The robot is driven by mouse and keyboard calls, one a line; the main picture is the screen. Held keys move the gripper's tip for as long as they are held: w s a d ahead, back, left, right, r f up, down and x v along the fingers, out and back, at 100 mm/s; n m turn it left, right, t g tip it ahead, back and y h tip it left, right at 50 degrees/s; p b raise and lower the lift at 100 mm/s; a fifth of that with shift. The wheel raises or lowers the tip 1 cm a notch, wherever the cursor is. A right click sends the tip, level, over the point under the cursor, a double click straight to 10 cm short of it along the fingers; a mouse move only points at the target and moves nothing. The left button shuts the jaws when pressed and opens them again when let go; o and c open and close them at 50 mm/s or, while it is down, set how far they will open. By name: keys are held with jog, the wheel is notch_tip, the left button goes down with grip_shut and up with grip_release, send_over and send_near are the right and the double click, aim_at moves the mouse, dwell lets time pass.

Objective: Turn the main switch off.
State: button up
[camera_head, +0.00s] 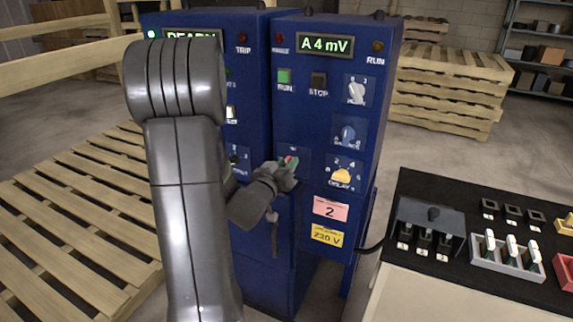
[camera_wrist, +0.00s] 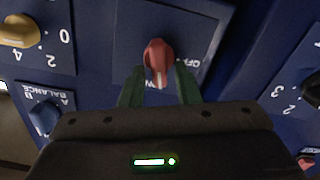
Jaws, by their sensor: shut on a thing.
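The main switch, a red rotary knob (camera_wrist: 157,58) with a pale pointer mark, sits on a dark square plate (camera_wrist: 190,25) in the wrist view. My gripper (camera_wrist: 159,82) is shut on the knob, one finger on each side. In the head view my gripper (camera_head: 288,172) is at the lower left of the right blue cabinet (camera_head: 312,110), and only a little red of the switch (camera_head: 290,160) shows, the rest hidden.
Beside the switch are a yellow delay knob (camera_head: 341,175) and a blue balance knob (camera_head: 347,134). Green RUN (camera_head: 285,76) and dark STOP (camera_head: 318,80) buttons are above. The display (camera_head: 325,46) reads "A 4 mV". A black-topped bench (camera_head: 420,262) with switches stands at right.

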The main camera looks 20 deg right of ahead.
jog(key=n, duration=0.3)
jog(key=shift+w+a+f+n+p, duration=0.1)
jog(key=shift+w+n+p, duration=0.05)
jog(key=shift+n+p, duration=0.25)
jog(key=shift+w+a+f+n+p, duration=0.15)
jog(key=shift+n+p, duration=0.25)
jog(key=shift+n, duration=1.3)
jog(key=shift+s+d+f+n+p, duration=0.15)
jog(key=shift+n+p, duration=0.3)
jog(key=shift+n, duration=1.25)
jog(key=shift+w+a+f+n+p, duration=0.2)
jog(key=shift+n+p, duration=0.2)
jog(key=shift+n, duration=1.3)
jog(key=o, duration=0.6)
jog(key=b+v, duration=0.2)
jog(key=v, duration=1.1)
jog(key=shift+s+a, duration=0.3)
